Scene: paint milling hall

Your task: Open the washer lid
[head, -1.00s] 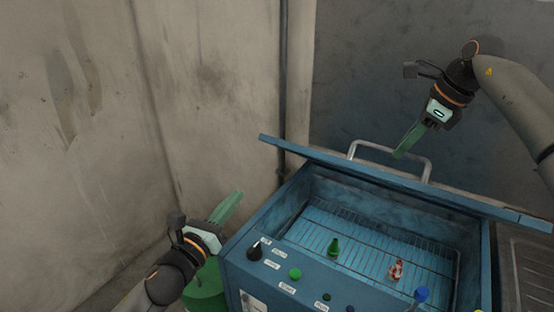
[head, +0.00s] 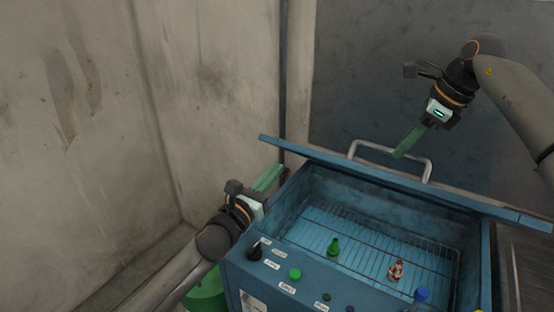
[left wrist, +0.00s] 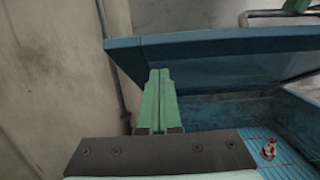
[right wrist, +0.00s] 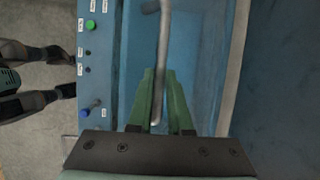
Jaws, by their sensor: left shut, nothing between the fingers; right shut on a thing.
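The blue washer (head: 240,272) has its lid (head: 330,164) raised and tilted, seen nearly edge-on, with the inside showing. My right gripper (head: 400,152) is shut on the lid's metal handle (head: 428,170); the handle bar (right wrist: 162,50) runs between its fingers in the right wrist view. My left gripper (head: 270,178) is shut and empty by the washer's back left corner, close to the lid's left end. In the left wrist view its closed fingertips (left wrist: 159,75) overlap the lid's lower edge (left wrist: 215,48); I cannot tell whether they touch.
A wire rack (head: 360,240) inside holds a green bottle (head: 333,247) and a small red and white object (head: 395,270). The front panel carries a black knob (head: 255,251) and a green button (head: 295,273). A green drum (head: 206,292) stands left. Walls are close behind.

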